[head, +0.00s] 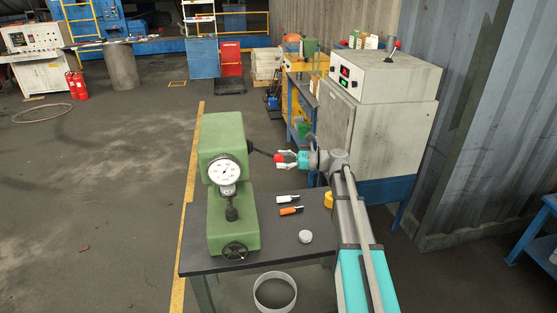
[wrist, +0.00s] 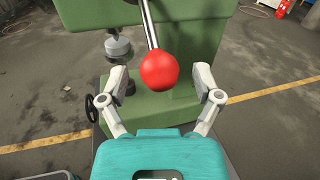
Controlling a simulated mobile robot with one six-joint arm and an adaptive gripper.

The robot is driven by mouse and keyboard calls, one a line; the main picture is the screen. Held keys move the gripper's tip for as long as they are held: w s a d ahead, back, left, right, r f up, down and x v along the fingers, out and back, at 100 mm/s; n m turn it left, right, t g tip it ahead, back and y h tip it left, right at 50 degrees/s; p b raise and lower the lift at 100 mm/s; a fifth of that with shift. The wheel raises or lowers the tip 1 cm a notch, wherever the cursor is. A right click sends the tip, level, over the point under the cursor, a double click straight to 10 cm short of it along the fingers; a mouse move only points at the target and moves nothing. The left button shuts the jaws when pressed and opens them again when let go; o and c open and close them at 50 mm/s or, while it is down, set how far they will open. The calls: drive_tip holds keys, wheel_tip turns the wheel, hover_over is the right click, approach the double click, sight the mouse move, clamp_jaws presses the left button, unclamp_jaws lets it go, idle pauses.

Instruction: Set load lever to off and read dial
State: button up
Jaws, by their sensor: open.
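A green hardness tester (head: 225,130) stands on a dark table, with a round white dial (head: 225,172) on its front. The dial's needle is too small to read. The load lever (head: 262,152) sticks out from the tester's right side and ends in a red ball knob (head: 279,158). In the wrist view the red knob (wrist: 159,70) is large and central, on a metal rod (wrist: 150,22). My gripper (head: 290,159) is open at the knob. In the wrist view its fingers (wrist: 209,87) stand on either side of the knob, with gaps visible.
The dark table (head: 270,246) also holds two small screwdriver-like tools (head: 290,210), a round pale disc (head: 305,236) and a yellow item (head: 328,200). A grey control cabinet (head: 380,110) stands behind my arm at right. Open floor lies left of the yellow line (head: 186,220).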

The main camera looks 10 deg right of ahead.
drive_tip(key=shift+w+a, duration=0.1)
drive_tip(key=shift+a, duration=0.35)
clamp_jaws()
